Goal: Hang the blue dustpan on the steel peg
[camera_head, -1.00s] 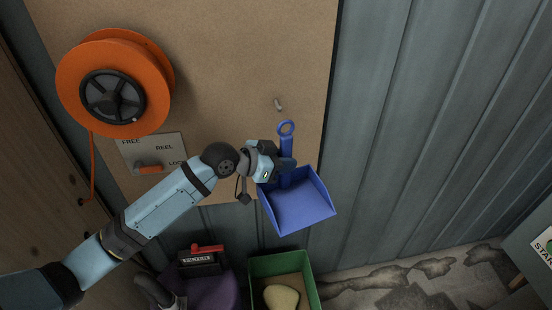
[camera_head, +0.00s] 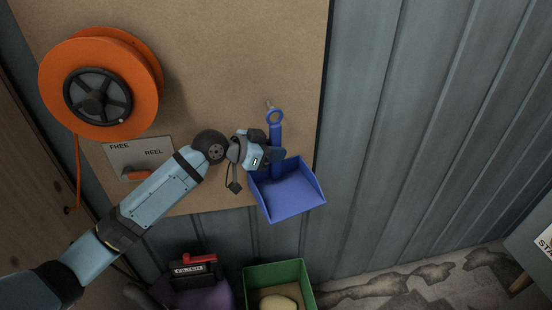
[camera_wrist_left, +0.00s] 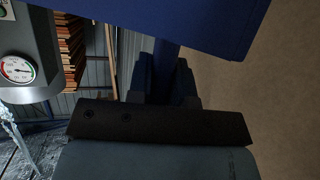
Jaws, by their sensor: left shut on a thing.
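The blue dustpan (camera_head: 289,196) hangs upright in front of the brown board, pan down and ring (camera_head: 275,116) up. My left gripper (camera_head: 274,154) is shut on its handle, between ring and pan. In the left wrist view the pan (camera_wrist_left: 190,22) fills the top and the handle (camera_wrist_left: 164,62) runs down between the fingers (camera_wrist_left: 163,85). The steel peg (camera_head: 269,104) sticks out of the board; its tip shows just above and slightly left of the ring. I cannot tell whether ring and peg touch. My right gripper is not in view.
The orange reel (camera_head: 100,85) and its lock plate (camera_head: 140,155) are on the board at left. Below stand a green bin (camera_head: 307,283) with a pale object and a purple stand (camera_head: 205,295) with a red-handled box (camera_head: 192,270). The corrugated wall (camera_head: 430,130) at right is clear.

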